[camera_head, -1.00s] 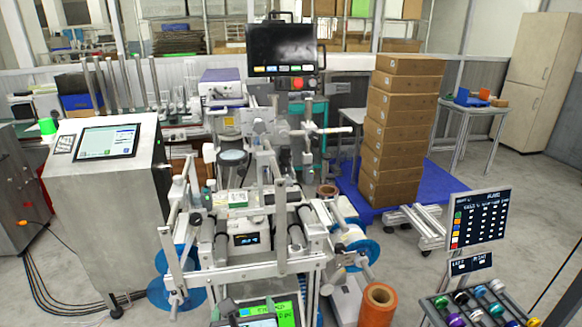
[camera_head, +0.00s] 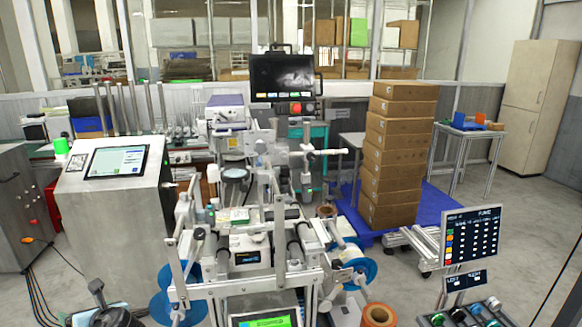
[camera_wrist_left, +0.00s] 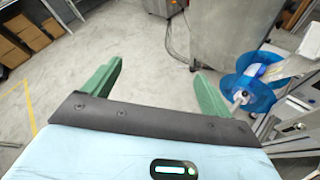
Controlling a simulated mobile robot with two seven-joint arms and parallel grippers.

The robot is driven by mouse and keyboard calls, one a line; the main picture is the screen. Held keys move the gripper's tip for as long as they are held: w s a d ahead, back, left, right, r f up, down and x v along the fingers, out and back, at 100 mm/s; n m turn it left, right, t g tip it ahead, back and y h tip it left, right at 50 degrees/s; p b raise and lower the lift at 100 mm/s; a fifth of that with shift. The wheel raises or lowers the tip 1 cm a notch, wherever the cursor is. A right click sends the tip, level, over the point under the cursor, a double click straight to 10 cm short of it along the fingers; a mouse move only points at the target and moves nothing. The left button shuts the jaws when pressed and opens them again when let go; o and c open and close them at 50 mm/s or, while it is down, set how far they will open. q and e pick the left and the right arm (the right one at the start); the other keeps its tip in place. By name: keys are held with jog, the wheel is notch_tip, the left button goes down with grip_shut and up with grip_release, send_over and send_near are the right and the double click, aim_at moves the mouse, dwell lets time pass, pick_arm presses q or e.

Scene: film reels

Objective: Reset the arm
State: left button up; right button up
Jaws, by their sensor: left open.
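In the left wrist view my left gripper (camera_wrist_left: 160,72) has two green fingers spread wide apart. Bare grey floor shows between them, and nothing is held. In the head view, dark parts of my left arm show at the bottom left edge, in front of the steel cabinet and left of the labelling machine (camera_head: 250,240). The fingers are not clear there. My right gripper is in neither view.
A steel cabinet with a touch screen (camera_head: 115,162) stands left of the machine. A blue reel (camera_wrist_left: 245,90) is close to the right finger in the wrist view. A box stack (camera_head: 395,160) and a sign (camera_head: 472,236) stand right. Floor is free at the far right.

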pick_arm(q)
jog(key=a+n, duration=0.1)
jog(key=a, duration=0.3)
jog(key=w+d+r+n+t+h, duration=0.1)
jog(key=w+d+n+t+h, duration=0.5)
jog(key=n, duration=0.6)
jog(key=w+d+r+n+t+h, duration=0.25)
jog(key=w+d+n+h, duration=0.2)
jog(key=d+n, duration=0.65)
jog(key=s+d+f+g+h, duration=0.1)
jog(key=s+d+f, duration=0.2)
jog(key=s+f, duration=0.35)
jog(key=s+d+f+n+g+h, duration=0.1)
jog(key=s+d+f, duration=0.1)
jog(key=s+f, duration=0.45)
jog(key=s+d+f+g, duration=0.1)
jog(key=s+d+f, duration=0.2)
jog(key=s+f, duration=0.3)
jog(key=s+d+f+g, duration=0.1)
jog(key=s+d, duration=0.1)
jog(key=s, duration=0.6)
jog(key=s+d+f+n+g+h, duration=0.1)
jog(key=s+d+f, duration=0.1)
jog(key=s, duration=0.7)
jog(key=s+d+f+g, duration=0.1)
jog(key=s+d, duration=0.3)
jog(key=s, duration=0.5)
jog(key=shift+f+n+h, duration=0.25)
jog(key=shift+n+h, duration=0.05)
jog(key=shift+h, duration=0.05)
